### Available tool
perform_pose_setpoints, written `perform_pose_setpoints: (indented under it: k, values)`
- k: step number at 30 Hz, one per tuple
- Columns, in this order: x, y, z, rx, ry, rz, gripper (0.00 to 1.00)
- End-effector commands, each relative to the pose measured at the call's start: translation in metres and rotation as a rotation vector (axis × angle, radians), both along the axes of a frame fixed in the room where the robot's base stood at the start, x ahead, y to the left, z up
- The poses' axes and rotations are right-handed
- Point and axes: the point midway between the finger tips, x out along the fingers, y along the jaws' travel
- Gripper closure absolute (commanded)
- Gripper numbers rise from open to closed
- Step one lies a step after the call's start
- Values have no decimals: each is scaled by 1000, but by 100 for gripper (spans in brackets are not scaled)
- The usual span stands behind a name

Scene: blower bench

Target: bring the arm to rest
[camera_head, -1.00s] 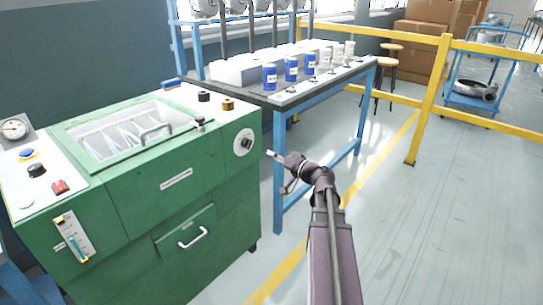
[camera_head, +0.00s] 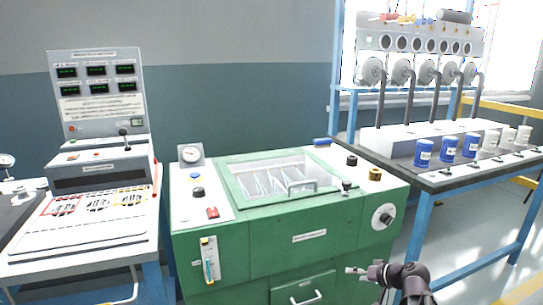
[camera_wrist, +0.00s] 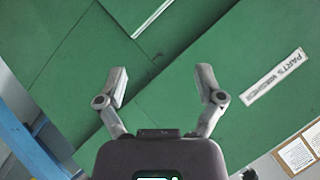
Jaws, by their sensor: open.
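My gripper (camera_head: 357,270) shows at the bottom right of the head view, in front of the lower right part of the green parts washer (camera_head: 270,242). In the wrist view my gripper (camera_wrist: 166,88) is open, with its two fingers wide apart and nothing between them. The green front of the washer fills most of the wrist view behind the fingers, with a white label (camera_wrist: 273,77) to the right. My arm (camera_head: 411,280) is partly cut off by the bottom edge of the head view.
A blue-legged bench (camera_head: 445,183) with blue jars (camera_head: 447,148) and white jars stands to the right of the washer. A control panel (camera_head: 97,95) stands on a table at the left. Bare floor (camera_head: 462,252) shows under the bench, and yellow railing (camera_head: 510,108) runs behind it.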

Motion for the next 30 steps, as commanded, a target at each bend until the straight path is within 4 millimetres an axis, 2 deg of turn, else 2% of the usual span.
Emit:
perform_pose_setpoints:
  k: [1, 3, 12, 18, 30]
  values:
    - [-8, 16, -9, -35, 51, 32, 14]
    - [-18, 32, -22, -85, 126, 64, 14]
    - [-66, 78, -66, -346, 420, 143, 14]
    - [-92, 88, -79, -509, 556, 139, 14]
    - [-120, 93, -85, -716, 686, 96, 14]
